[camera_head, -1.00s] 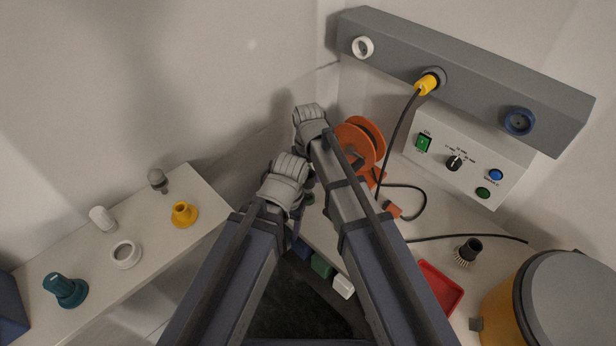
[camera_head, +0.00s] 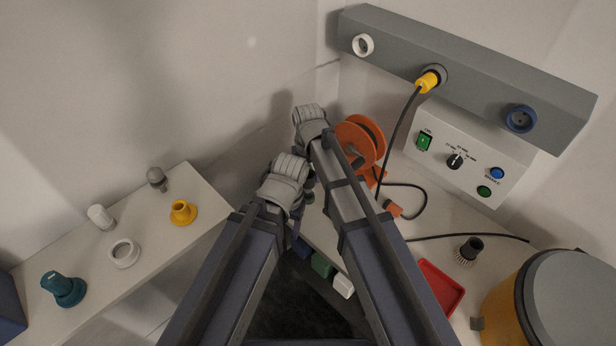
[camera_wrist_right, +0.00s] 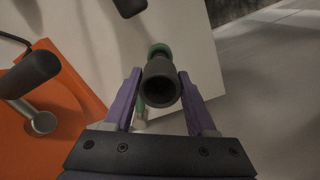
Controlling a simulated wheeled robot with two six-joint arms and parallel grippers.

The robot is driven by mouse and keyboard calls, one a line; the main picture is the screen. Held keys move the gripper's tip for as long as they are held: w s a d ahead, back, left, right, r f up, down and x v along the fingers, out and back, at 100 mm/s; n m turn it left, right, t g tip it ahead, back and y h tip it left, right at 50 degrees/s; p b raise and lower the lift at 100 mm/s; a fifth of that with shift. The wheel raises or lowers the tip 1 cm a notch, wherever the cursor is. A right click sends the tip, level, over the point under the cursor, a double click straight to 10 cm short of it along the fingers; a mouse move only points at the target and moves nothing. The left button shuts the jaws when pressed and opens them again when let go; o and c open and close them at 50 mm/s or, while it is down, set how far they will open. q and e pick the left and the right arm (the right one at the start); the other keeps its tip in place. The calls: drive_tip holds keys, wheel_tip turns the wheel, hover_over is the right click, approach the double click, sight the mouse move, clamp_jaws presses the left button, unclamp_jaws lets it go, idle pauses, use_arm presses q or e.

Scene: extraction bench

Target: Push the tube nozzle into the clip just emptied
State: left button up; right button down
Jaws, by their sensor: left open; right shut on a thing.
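The tube nozzle (camera_wrist_right: 161,82) is a dark hollow cylinder in the right wrist view, its open end towards the camera. My right gripper (camera_wrist_right: 163,100) is shut on it, with a purple finger on either side. A green part (camera_wrist_right: 158,49) shows just beyond the nozzle; I cannot tell whether they touch. I cannot tell which clip was emptied. My left gripper (camera_head: 296,208) is open below the right one; its fingertips are mostly hidden.
An orange reel (camera_head: 356,146) stands close to the right hand. A control box (camera_head: 462,150), a red tray (camera_head: 441,287), a brush (camera_head: 468,251) and a yellow drum (camera_head: 512,300) are to the right. The left shelf (camera_head: 150,262) holds several fittings. The arms cross the middle closely side by side.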

drive_tip(key=shift+f+b, duration=0.9)
drive_tip(key=shift+f, duration=0.05)
drive_tip(key=shift+c, duration=0.6)
unclamp_jaws()
wheel_tip(320, 180, up, 8)
drive_tip(key=p, duration=0.8)
drive_tip(key=shift+f, duration=0.1)
